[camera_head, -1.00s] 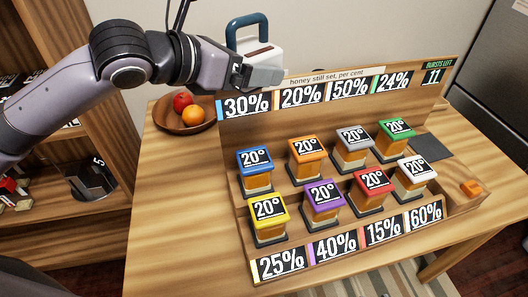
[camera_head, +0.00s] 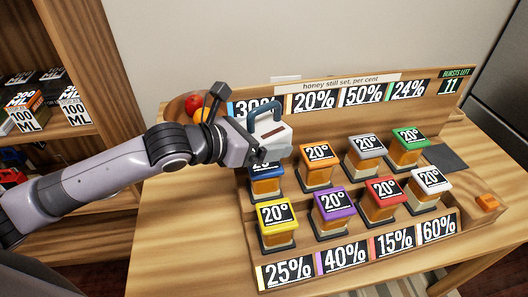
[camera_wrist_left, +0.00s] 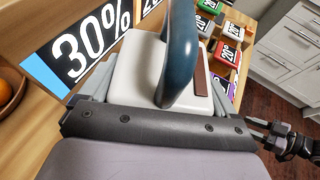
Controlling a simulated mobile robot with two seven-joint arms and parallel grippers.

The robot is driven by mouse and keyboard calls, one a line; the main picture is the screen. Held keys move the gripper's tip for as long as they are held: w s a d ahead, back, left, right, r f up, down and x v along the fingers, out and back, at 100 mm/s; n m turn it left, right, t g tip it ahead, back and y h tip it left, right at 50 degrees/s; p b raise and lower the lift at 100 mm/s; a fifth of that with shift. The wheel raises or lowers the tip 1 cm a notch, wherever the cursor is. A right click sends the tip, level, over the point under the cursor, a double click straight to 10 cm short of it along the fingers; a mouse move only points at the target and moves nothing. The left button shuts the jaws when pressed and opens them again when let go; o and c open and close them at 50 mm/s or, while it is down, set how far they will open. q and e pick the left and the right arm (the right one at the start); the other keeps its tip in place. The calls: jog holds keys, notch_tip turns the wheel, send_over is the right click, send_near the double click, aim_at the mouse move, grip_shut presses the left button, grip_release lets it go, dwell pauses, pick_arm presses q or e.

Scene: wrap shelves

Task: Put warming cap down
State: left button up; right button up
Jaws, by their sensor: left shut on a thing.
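The warming cap (camera_head: 272,141) is a white block with a blue loop handle. My left gripper (camera_head: 258,153) is shut on it and holds it upright at the left end of the honey rack. The cap also shows close up in the left wrist view (camera_wrist_left: 135,75), between the fingers of my left gripper (camera_wrist_left: 155,95). In the head view the cap covers the top of the blue-lidded jar (camera_head: 266,184). I cannot tell whether they touch.
The wooden rack (camera_head: 430,121) holds two rows of jars with coloured lids marked 20°, including a yellow one (camera_head: 276,213) and an orange one (camera_head: 319,153). A dark square pad (camera_head: 445,157) lies bare at the right. A fruit bowl (camera_head: 177,109) stands behind my left arm.

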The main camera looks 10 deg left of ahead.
pick_arm(q)
jog(key=shift+f, duration=1.95)
jog(key=shift+f, duration=0.15)
jog(key=o, duration=1.1)
jog(key=shift+f, duration=0.1)
jog(key=shift+s+a+r, duration=0.1)
jog(key=shift+r, duration=0.1)
jog(key=v, duration=1.1)
jog(key=shift+s+a+r+b, duration=0.15)
jog(key=shift+s+a+b, duration=0.1)
jog(key=shift+b, duration=0.1)
